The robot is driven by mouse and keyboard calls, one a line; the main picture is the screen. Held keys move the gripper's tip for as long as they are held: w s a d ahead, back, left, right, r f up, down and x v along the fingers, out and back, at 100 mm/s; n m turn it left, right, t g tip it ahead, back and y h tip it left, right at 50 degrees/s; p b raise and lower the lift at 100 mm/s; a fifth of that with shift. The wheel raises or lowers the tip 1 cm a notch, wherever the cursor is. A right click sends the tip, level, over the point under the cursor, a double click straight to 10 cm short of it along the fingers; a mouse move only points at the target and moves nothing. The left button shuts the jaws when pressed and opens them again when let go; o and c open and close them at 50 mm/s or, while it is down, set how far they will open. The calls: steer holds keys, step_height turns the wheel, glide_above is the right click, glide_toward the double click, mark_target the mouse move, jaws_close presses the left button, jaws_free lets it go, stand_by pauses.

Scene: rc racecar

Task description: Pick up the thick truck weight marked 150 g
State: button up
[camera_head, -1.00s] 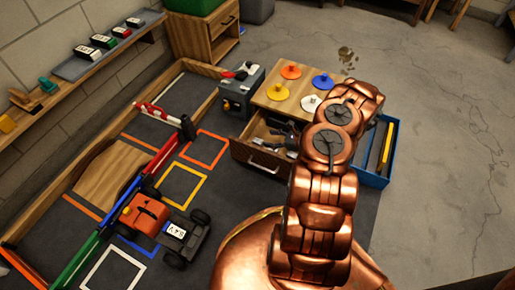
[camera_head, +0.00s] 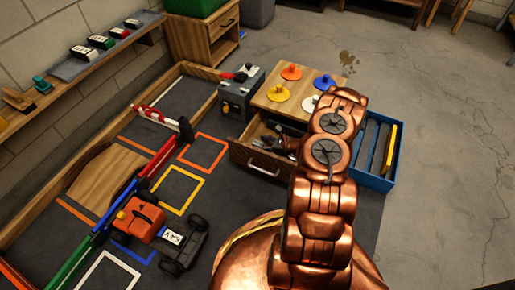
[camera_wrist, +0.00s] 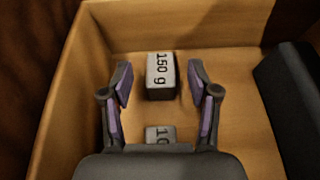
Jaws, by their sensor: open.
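The weight marked 150 g (camera_wrist: 160,77) is a grey block with dark print, upper middle in the wrist view. It lies on the floor of an open wooden drawer (camera_head: 262,160), which the head view shows beneath the small table. My gripper (camera_wrist: 160,72) is open, with one finger on each side of the weight and a visible gap at both sides. A second grey weight (camera_wrist: 160,134) lies nearer my palm; its marking starts with 10 and the rest is hidden. In the head view my gripper is inside the drawer, partly hidden by my arm.
A dark block (camera_wrist: 290,105) lies along the drawer's right side. The drawer wall (camera_wrist: 65,75) is close on the left. Coloured knobbed discs (camera_head: 291,72) sit on the tabletop above the drawer. A blue tray (camera_head: 374,181) stands to the right; a toy truck (camera_head: 160,230) is on the dark mat.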

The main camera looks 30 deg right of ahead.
steer(key=shift+w, duration=0.1)
jaws_close()
stand_by(0.5)
